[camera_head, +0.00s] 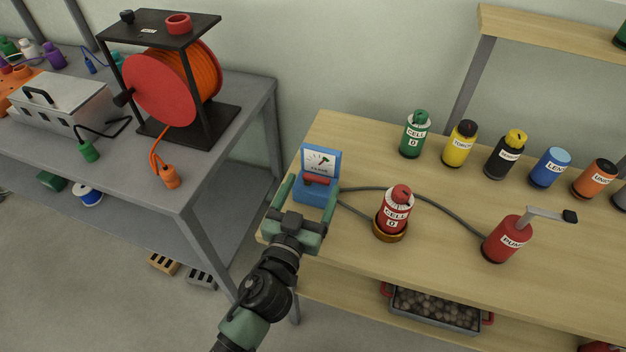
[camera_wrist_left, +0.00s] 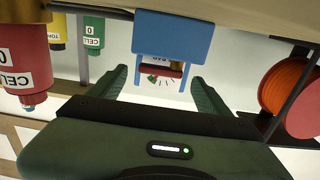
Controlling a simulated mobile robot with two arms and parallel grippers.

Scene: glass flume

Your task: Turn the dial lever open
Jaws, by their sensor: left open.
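The dial (camera_head: 314,197) is a blue box with a white gauge face, standing at the left end of the wooden table. Its red lever (camera_head: 316,180) lies crosswise below the gauge face. In the left wrist view the blue dial box (camera_wrist_left: 172,38) appears upside down, with the red lever (camera_wrist_left: 160,71) between the fingers. My left gripper (camera_head: 311,187) is open, its fingers on either side of the dial. In the left wrist view a gap shows between each fingertip and the lever. My right gripper is not in view.
A red cell (camera_head: 397,212) in a brass-coloured holder and a red pump (camera_head: 506,240) stand to the right, with grey hoses between. Several coloured canisters line the back. A grey bench (camera_head: 190,190) with an orange cable reel (camera_head: 165,85) stands left.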

